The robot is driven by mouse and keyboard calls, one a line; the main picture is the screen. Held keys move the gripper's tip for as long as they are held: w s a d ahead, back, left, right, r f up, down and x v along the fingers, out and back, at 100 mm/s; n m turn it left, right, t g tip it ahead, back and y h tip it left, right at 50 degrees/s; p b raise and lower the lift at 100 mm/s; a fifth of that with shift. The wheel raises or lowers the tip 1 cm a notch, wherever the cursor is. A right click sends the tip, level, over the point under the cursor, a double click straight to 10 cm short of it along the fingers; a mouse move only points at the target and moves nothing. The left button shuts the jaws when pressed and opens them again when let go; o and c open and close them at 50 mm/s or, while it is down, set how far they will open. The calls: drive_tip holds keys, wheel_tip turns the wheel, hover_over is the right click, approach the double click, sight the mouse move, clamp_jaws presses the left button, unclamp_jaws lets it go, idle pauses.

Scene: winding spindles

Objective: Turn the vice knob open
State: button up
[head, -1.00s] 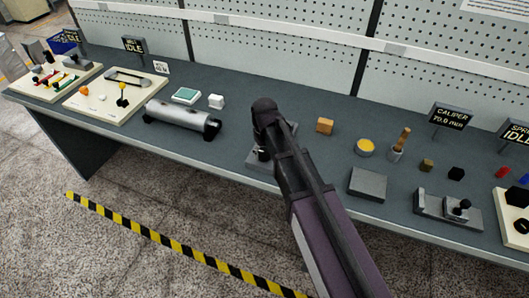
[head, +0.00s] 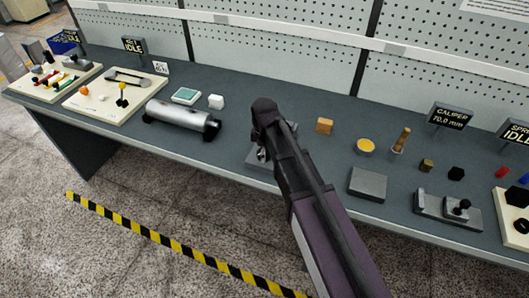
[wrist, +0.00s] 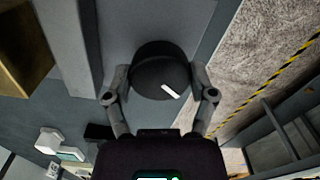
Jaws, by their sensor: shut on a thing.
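The black round vice knob (wrist: 160,62) with a white mark fills the middle of the wrist view; the mark points toward the lower right. My gripper (wrist: 160,82) has one finger on each side of the knob and is shut on it. The grey vice body (wrist: 155,18) extends behind the knob, with a lighter grey bar (wrist: 68,40) to its left. In the head view the vice (head: 256,160) stands at the bench's front edge, mostly hidden by my arm. The knob cannot be made out there.
A wooden block (head: 324,125) sits right of my arm, with a yellow-topped dish (head: 365,147) and a grey block (head: 368,184) beyond. Bare bench lies between the cylinder and vice.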

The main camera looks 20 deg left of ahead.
drive_tip(key=n, duration=0.3)
drive_tip(key=shift+s+n, duration=0.1)
drive_tip(key=shift+n, duration=2.1)
drive_tip(key=o, duration=1)
drive_tip(key=shift+o, duration=0.2)
